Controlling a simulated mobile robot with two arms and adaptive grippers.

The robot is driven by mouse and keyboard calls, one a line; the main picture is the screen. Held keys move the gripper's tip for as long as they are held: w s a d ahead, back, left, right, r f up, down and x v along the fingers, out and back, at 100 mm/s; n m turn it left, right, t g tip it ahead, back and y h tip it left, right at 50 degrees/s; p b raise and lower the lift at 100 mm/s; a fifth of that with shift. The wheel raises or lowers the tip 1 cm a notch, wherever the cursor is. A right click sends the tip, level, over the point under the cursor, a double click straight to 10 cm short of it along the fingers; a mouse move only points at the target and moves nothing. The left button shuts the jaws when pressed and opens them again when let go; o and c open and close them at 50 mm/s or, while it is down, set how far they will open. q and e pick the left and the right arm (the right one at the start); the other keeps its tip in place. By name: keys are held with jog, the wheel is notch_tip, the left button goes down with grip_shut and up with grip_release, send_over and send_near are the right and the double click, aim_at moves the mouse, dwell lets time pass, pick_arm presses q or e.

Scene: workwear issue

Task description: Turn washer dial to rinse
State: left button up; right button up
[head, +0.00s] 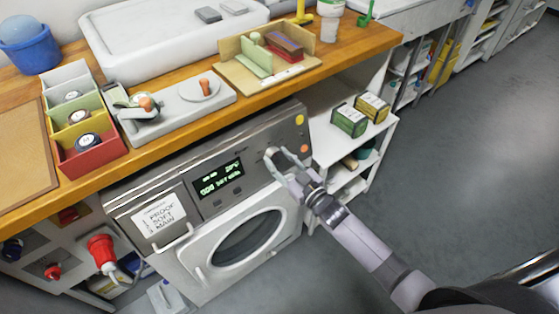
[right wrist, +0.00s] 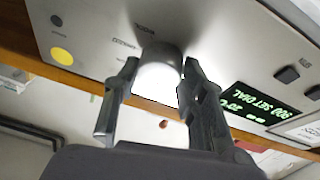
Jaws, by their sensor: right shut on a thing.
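The washer (head: 160,250) stands under the wooden counter, with a grey control panel, a round door and a lit green display (head: 220,178). Its dial (head: 271,152) is a round knob near the panel's right end. My right gripper (head: 276,162) reaches it from the lower right and is shut on it. In the right wrist view, the fingers (right wrist: 158,82) stand on both sides of the dial (right wrist: 160,62). The display (right wrist: 252,103) there shows words like "SET DIAL". The dial's pointer cannot be made out. My left gripper is not in view.
A white card (head: 158,216) and a handle sit on the panel's left. A yellow button (right wrist: 61,56) lies beside the dial. An open shelf (head: 335,145) with small boxes stands to the right. The counter (head: 330,62) above holds trays and a sink. The floor at right is clear.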

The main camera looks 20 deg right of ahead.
jog(key=shift+d+n+g+y, duration=0.1)
jog(key=shift+n+g+y, duration=0.3)
jog(key=shift+n, duration=1)
jog(key=shift+n+g+y, duration=0.2)
jog(key=shift+n+y, duration=0.4)
jog(key=shift+n, duration=0.8)
jog(key=o, duration=1.2)
jog(key=shift+c, duration=0.2)
jog(key=v, duration=1.2)
